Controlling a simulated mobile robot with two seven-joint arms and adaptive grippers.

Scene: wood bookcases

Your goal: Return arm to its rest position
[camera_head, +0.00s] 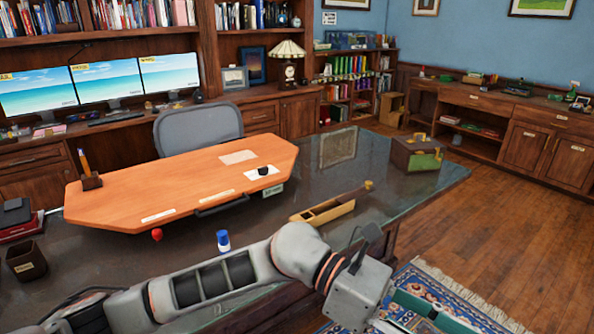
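My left arm (228,279) comes in from the lower left and stretches right, low along the near side of the dark desk. Its wrist end, with the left gripper (362,290), is at the lower right, beyond the desk's near edge and over the patterned rug. The fingers are not clear, so I cannot tell whether they are open or shut. A teal thing with pale edges (425,312) is beside this end, cut by the bottom edge; I cannot tell whether it is held. My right gripper is not in view.
The dark desk (375,200) bears an orange board (130,195), a blue-and-white cylinder (223,241) close to my arm, a red ball (157,235), an open wooden box (322,213), a brown-green box (417,153) and a dark cup (27,262). Wood floor (520,215) is clear at right.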

